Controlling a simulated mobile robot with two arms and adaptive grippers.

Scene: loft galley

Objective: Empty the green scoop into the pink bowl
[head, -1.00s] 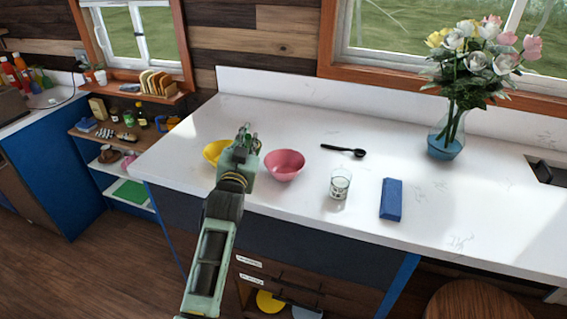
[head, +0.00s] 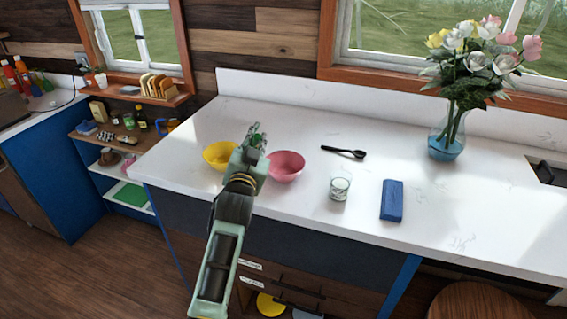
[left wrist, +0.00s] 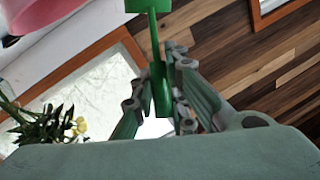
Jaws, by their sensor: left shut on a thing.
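The pink bowl (head: 288,167) stands on the white counter, just right of my left gripper (head: 256,138), which hides part of its left side. In the left wrist view part of the pink bowl (left wrist: 38,12) shows at the top left. My left gripper (left wrist: 158,112) is shut on the handle of the green scoop (left wrist: 154,45). The scoop's head is cut off at the top of that view, so its contents are hidden. In the head view only a little green of the scoop shows at the fingertips. My right gripper is not in view.
A yellow bowl (head: 217,155) stands just left of my left gripper. A black spoon (head: 343,151), a glass (head: 340,188), a blue block (head: 391,201) and a flower vase (head: 446,145) stand or lie to the right. The counter's front edge is near my arm.

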